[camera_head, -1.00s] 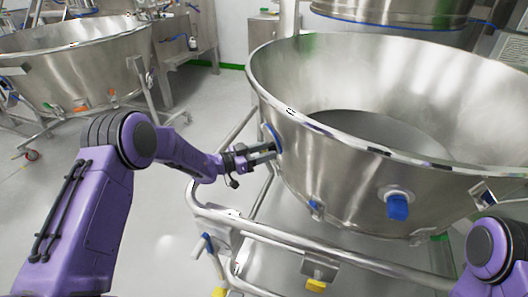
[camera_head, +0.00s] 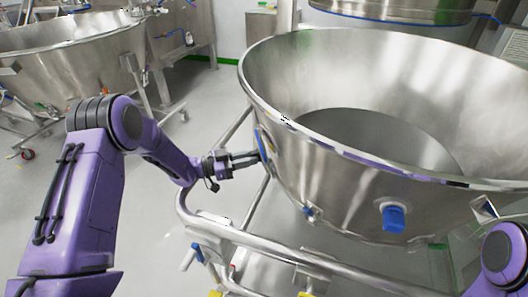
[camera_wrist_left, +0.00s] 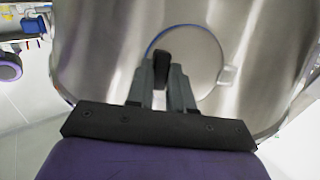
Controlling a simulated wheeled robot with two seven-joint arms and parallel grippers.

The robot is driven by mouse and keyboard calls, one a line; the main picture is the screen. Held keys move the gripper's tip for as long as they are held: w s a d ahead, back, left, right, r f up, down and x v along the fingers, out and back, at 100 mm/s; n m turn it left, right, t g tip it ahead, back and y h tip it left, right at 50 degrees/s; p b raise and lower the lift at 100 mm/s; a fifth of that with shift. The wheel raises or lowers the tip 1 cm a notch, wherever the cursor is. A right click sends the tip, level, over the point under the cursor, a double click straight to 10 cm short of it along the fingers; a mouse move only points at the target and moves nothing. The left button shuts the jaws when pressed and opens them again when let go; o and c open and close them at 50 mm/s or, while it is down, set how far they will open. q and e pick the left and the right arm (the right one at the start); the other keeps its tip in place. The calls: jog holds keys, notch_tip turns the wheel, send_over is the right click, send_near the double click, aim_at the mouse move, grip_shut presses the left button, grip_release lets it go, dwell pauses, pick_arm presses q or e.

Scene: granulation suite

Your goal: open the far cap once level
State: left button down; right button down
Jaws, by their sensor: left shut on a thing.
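A large steel bowl (camera_head: 335,185) on a tubular frame fills the right half of the head view. The far cap (camera_head: 263,143) is on its left wall, seen nearly edge-on with a blue rim. In the left wrist view the cap (camera_wrist_left: 200,62) is a round steel disc with blue along its upper-left edge and a small bright tab at its right. My left gripper (camera_head: 256,157) is at the cap; in the wrist view its fingers (camera_wrist_left: 163,80) are shut on the cap's dark handle (camera_wrist_left: 162,66). I cannot tell whether the cap stands slightly off the wall. My right gripper is out of view.
A blue fitting (camera_head: 393,217) sticks out of the bowl's near wall. The frame's rail (camera_head: 290,250) runs below the bowl and my left arm. Another steel vessel (camera_head: 75,70) stands at the back left. The grey floor (camera_head: 205,110) between them is clear.

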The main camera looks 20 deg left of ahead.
pick_arm(q)
jog(key=a, duration=0.3)
jog(key=shift+b, duration=0.4)
jog(key=shift+a+r, duration=0.2)
jog(key=shift+a, duration=0.05)
jog(key=c, duration=1.3)
grip_release()
jog(key=shift+o, duration=1.3)
jog(key=shift+w+f, duration=0.25)
jog(key=shift+s, duration=0.1)
